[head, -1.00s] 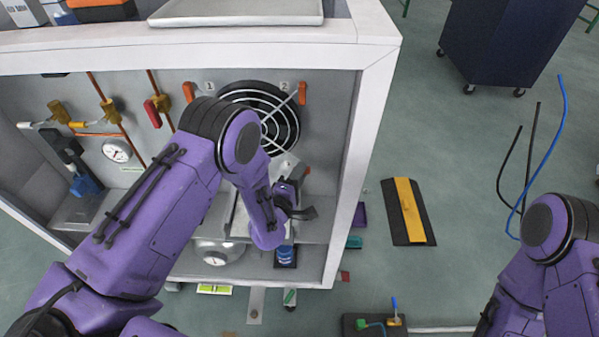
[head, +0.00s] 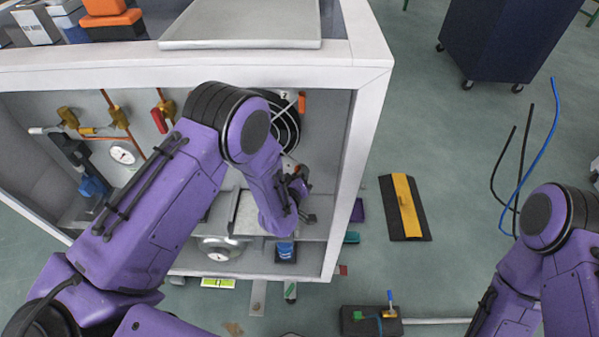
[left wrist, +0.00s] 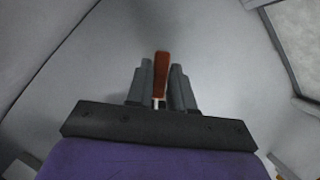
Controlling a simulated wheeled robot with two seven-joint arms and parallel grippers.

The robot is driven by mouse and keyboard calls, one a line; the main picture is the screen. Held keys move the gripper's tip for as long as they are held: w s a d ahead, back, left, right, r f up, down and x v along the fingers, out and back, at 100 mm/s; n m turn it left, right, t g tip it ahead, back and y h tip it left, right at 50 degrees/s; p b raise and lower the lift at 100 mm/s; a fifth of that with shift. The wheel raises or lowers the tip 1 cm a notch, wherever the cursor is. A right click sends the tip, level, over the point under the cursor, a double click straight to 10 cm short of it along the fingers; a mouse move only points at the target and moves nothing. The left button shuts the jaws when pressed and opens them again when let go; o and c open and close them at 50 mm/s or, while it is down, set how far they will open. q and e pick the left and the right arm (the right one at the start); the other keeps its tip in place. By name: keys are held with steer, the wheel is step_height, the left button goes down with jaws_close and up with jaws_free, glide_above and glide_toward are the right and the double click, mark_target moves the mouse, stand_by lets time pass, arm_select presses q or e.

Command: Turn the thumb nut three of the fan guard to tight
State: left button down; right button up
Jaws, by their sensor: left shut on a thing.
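The fan guard (head: 289,128), black rings on the grey panel, is partly hidden behind my left arm. An orange thumb nut (head: 302,102) beside the label 2 stands upright at its upper right. My left gripper (head: 303,178) is at the guard's lower right, where thumb nut three appears to be; the fingertips are hard to make out there. In the left wrist view, the left gripper (left wrist: 161,72) is shut on an orange-red thumb nut (left wrist: 162,68), whose upper part shows between the dark fingers. My right arm shows at the right edge, its gripper out of view.
The white cabinet frame (head: 356,140) stands close right of my left gripper. Valves and red-handled parts (head: 159,120) are on the left. A black-yellow ramp (head: 405,207) lies on the floor.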

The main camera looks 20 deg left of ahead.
arm_select(q)
steer(key=shift+d+r+m+g+y+p, duration=0.1)
steer(key=shift+m+g+y+p, duration=0.15)
steer(key=shift+m+y, duration=0.45)
steer(key=shift+d+f+m+g+y+p, duration=0.15)
steer(key=shift+m+g+y, duration=0.2)
steer(key=shift+m, duration=0.7)
steer(key=shift+d+r+m+g+y+p, duration=0.1)
steer(key=shift+r+m+g+y+p, duration=0.1)
steer(key=shift+m+y, duration=0.5)
steer(key=shift+m, duration=0.35)
steer(key=c, duration=1.1)
jaws_free()
steer(key=p+v, duration=0.6)
steer(key=v, duration=0.4)
steer(key=shift+s+d, duration=0.1)
steer(key=shift+s, duration=0.1)
